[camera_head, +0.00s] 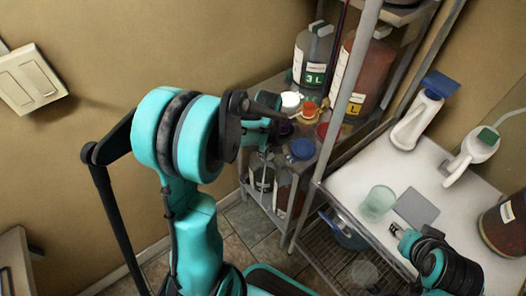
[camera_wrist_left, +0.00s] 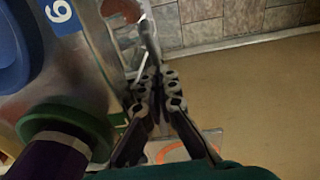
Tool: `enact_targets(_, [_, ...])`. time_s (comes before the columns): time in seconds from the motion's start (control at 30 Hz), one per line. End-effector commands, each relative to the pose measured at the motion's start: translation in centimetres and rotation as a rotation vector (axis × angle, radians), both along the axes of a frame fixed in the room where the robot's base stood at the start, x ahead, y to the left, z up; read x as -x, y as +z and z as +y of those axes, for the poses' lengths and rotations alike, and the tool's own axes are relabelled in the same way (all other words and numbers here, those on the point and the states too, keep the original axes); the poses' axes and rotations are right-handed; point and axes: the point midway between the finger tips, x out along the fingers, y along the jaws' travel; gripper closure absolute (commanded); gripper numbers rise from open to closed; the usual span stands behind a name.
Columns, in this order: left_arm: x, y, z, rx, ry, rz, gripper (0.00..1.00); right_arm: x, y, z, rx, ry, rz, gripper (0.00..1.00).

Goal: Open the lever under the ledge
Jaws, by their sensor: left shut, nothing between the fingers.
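My left gripper (camera_wrist_left: 151,38) is shut and empty in the left wrist view, its fingertips beside the edge of a grey ledge. A thin whitish piece (camera_wrist_left: 140,66) shows next to the fingers; I cannot tell whether it is the lever or whether the fingers touch it. In the head view my left arm reaches to the shelf rack (camera_head: 275,88), and its wrist hides part of the shelf front. No lever can be made out there. My right gripper (camera_head: 404,240) is at the front of the white table, with its finger opening too small to tell.
A jug marked 3 L (camera_head: 313,55) and a reddish-brown jug (camera_head: 372,75) stand on the rack, with small lidded jars in front. A rack post (camera_head: 345,100) stands close right of my left arm. The white table (camera_head: 350,182) holds a glass (camera_head: 378,203) and white bottles.

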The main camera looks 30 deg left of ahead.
Motion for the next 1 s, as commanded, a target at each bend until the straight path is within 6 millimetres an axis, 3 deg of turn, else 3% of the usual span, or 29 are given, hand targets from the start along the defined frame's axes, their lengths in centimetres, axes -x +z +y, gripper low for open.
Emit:
enact_targets(0.53, [-0.1,-0.6,0.2,0.0,-0.001,0.0,1.0,0.0,-0.4,0.0,0.0,0.0,0.0,0.6])
enact_targets(1.0, [-0.1,1.1,0.2,0.0,-0.001,0.0,1.0,0.0,0.8,0.0,0.0,0.0,0.0,0.6])
